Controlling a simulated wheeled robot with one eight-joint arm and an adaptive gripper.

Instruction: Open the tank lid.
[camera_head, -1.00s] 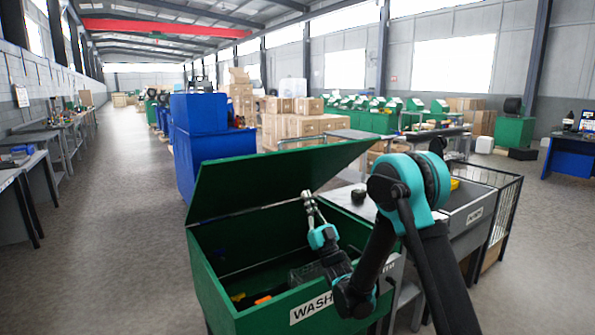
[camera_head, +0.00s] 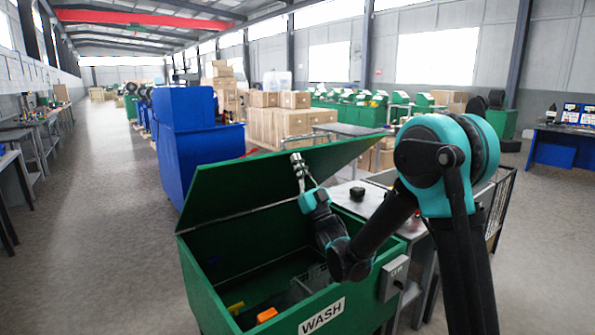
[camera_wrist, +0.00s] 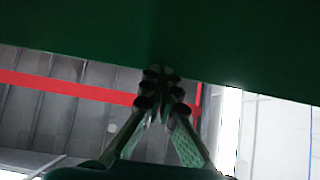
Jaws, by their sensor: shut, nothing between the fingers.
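The green wash tank (camera_head: 222,291) stands in front of me with a white WASH label on its front. Its green lid (camera_head: 265,174) is raised and tilted up over the tank, so the inside shows. My gripper (camera_head: 297,158) is shut and empty, pointing up at the underside of the lid. In the wrist view the lid (camera_wrist: 90,25) fills the top of the picture, and my shut fingertips (camera_wrist: 160,72) overlap its edge there. I cannot tell whether they touch it.
Inside the tank lie an orange item (camera_head: 267,314) and a wire basket (camera_head: 312,279). A grey control box (camera_head: 393,279) sits on the tank's right front. A grey bench with a black knob (camera_head: 357,193) stands to the right. The left aisle (camera_head: 100,210) is clear.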

